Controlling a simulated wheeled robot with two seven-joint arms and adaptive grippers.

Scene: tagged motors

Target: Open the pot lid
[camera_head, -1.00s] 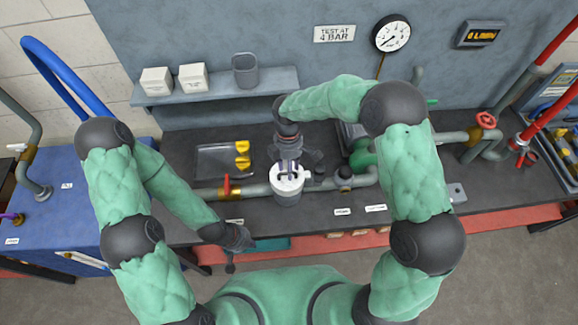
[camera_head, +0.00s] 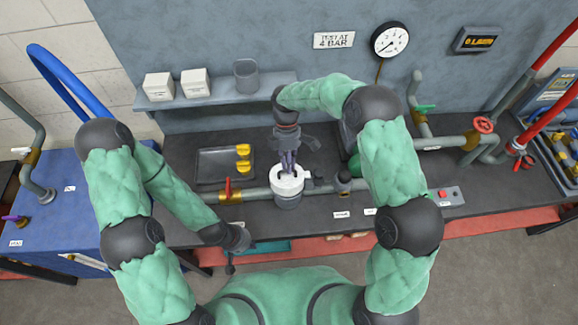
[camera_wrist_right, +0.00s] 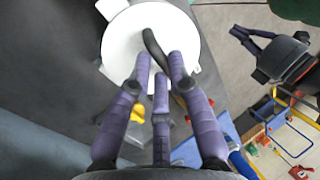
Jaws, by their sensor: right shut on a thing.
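The pot (camera_head: 288,202) is a small grey cylinder at the front middle of the dark bench. Its white round lid (camera_head: 290,183) has side tabs and sits at the pot's top; I cannot tell whether there is a gap under it. My right gripper (camera_head: 288,168) comes down over the lid from above. In the right wrist view its purple fingers (camera_wrist_right: 160,62) are closed around the dark curved handle (camera_wrist_right: 155,48) on the white lid (camera_wrist_right: 128,40). My left gripper (camera_head: 232,262) hangs low in front of the bench, away from the pot; its purple fingers (camera_wrist_right: 242,36) show small, their opening unclear.
A pipe with a red-handled valve (camera_head: 228,188) runs left of the pot, and a grey tray (camera_head: 215,165) with yellow parts lies behind it. A shelf (camera_head: 220,92) holds white boxes and a grey cup. A blue cabinet (camera_head: 60,225) stands at left.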

